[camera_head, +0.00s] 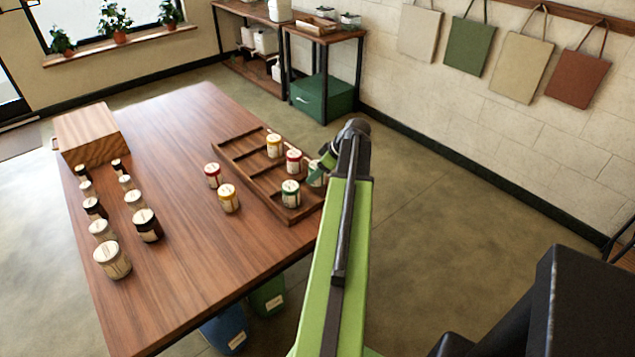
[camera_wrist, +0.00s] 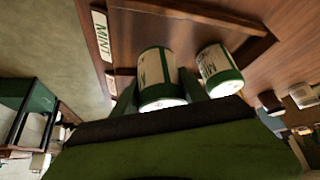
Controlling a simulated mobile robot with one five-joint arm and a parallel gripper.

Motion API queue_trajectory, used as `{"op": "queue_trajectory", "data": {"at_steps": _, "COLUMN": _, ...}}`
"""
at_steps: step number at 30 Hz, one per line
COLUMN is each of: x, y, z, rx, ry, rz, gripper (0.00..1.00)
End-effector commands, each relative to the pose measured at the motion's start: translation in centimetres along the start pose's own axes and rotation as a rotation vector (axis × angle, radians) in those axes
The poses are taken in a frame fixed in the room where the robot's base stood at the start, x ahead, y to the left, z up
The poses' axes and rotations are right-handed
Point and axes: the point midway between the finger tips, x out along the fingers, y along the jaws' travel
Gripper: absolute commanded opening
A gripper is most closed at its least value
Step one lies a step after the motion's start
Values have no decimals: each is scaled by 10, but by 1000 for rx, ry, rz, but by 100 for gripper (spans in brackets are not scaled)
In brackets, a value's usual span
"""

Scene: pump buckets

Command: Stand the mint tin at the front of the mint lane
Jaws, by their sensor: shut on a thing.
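My gripper (camera_wrist: 158,90) is shut on a mint tin (camera_wrist: 157,68), a white tin with green bands, with one finger on each side of it. In the head view my gripper (camera_head: 326,162) and the held tin (camera_head: 315,178) are at the right edge of the lane tray (camera_head: 262,186), partly hidden by my arm. A second green-banded tin (camera_wrist: 217,70) stands close beside it; it also shows in the head view (camera_head: 290,194) at the tray's front. A MINT label (camera_wrist: 101,33) is on the tray's edge. I cannot tell whether the held tin touches the tray floor.
A yellow tin (camera_head: 274,146) and a red tin (camera_head: 293,161) stand in the tray. Another red tin (camera_head: 213,175) and yellow tin (camera_head: 228,198) stand on the table left of it. Several dark and cream jars (camera_head: 113,260) and a wooden box (camera_head: 89,135) occupy the table's left side.

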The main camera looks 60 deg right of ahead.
Motion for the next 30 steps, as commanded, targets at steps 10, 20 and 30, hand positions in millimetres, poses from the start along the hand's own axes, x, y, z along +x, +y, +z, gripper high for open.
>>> {"op": "queue_trajectory", "data": {"at_steps": 10, "x": 21, "y": 0, "z": 14, "rx": 1, "ry": 0, "rz": 1, "gripper": 5}}
{"op": "queue_trajectory", "data": {"at_steps": 20, "x": 23, "y": 1, "z": 16, "rx": 1, "ry": 0, "rz": 1, "gripper": 73}}
{"op": "queue_trajectory", "data": {"at_steps": 30, "x": 21, "y": 1, "z": 16, "rx": 1, "ry": 0, "rz": 1, "gripper": 73}}
